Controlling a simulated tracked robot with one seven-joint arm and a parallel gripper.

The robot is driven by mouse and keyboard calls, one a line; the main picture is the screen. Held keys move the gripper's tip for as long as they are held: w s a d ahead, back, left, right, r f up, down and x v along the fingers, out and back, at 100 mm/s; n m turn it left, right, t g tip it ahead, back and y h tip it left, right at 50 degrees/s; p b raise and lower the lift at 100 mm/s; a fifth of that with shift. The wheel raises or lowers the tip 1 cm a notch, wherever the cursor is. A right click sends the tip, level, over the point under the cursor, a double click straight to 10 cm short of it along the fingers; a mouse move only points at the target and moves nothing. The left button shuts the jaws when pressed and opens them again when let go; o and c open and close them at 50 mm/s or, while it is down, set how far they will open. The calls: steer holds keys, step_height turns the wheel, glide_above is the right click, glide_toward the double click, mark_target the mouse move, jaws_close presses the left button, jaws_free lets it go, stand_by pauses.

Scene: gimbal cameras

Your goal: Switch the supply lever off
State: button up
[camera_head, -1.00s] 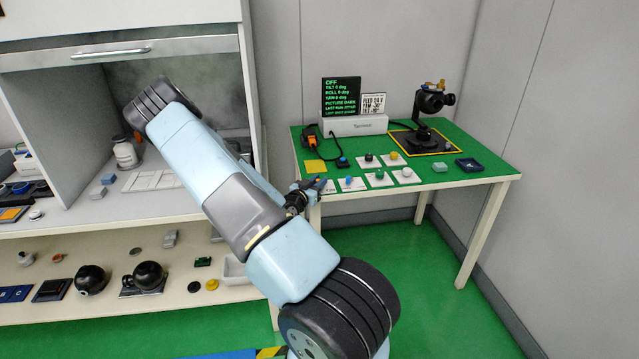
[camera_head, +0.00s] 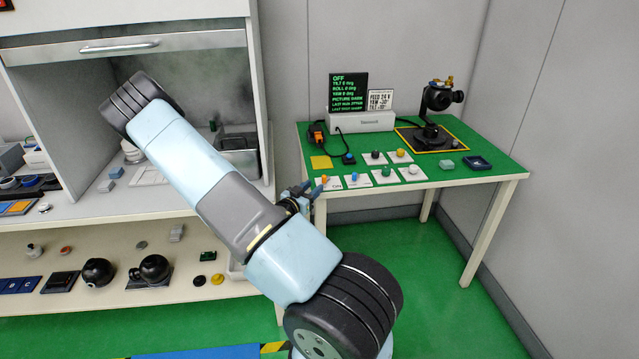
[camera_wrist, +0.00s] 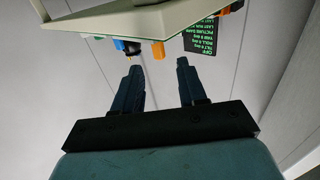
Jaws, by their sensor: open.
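A small orange lever (camera_head: 323,180) stands on a white card lettered ON at the front left corner of the green table; it looks like the supply lever, though its label is too small to be sure. My gripper (camera_head: 302,190) is just left of it at the table's front edge, open and empty. In the wrist view the picture is upside down, and my gripper (camera_wrist: 158,68) has its two dark fingers apart. An orange piece (camera_wrist: 158,50) shows beyond the gap between the tips, apart from them. Whether a fingertip touches the lever is unclear in the head view.
The green table (camera_head: 455,170) also carries several coloured knobs on white cards, a white box (camera_head: 362,121) with a display (camera_head: 348,92) reading OFF, an orange device (camera_head: 317,133) and a black gimbal camera (camera_head: 432,112). A cabinet with shelves (camera_head: 120,220) stands left of the arm.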

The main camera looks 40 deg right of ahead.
steer(key=v, duration=0.6)
steer(key=shift+s, duration=0.1)
stand_by(0.4)
